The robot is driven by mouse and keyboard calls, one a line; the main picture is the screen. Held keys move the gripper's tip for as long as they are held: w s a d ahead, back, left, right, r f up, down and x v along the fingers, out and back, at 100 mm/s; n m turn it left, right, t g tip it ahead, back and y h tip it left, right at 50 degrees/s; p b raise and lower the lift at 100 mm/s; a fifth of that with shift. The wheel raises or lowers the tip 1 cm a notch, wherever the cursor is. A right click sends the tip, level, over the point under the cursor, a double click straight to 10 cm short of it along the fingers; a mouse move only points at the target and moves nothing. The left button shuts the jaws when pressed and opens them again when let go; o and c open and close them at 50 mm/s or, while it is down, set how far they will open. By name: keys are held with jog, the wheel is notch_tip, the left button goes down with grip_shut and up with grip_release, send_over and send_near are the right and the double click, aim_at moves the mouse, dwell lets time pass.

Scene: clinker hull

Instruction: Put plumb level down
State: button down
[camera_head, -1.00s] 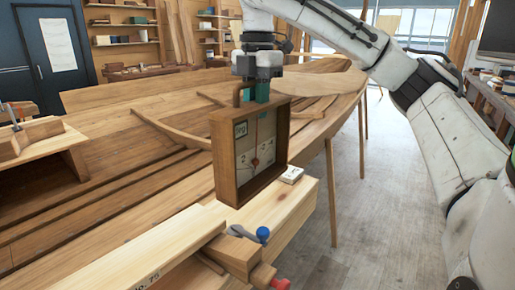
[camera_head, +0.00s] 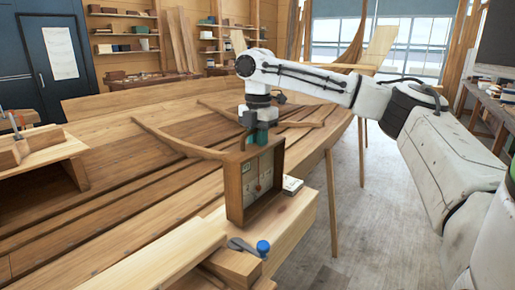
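The plumb level (camera_head: 254,185) is an open wooden box frame with a pale marked face inside. It stands upright over the pale timber beam (camera_head: 292,222), turned partly to the right. Its lower edge looks to be at the beam's top, but I cannot tell whether its full weight rests there. My gripper (camera_head: 262,137) points down at the top of the level, its teal fingers closed on the upper part. The exact grip is partly hidden by the frame.
A small white block (camera_head: 292,185) lies on the beam just right of the level. A blue-knobbed clamp (camera_head: 263,247) is in front. The planked hull (camera_head: 110,190) spreads left and behind. A wooden stand (camera_head: 45,150) is at far left; grey floor (camera_head: 380,220) is open at right.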

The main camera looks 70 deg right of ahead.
jog(key=shift+f, duration=0.65)
jog(key=c, duration=1.1)
grip_release()
jog(key=shift+o, duration=0.2)
jog(key=r, duration=1.2)
jog(key=shift+d+r, duration=0.15)
jog(key=shift+d, duration=0.05)
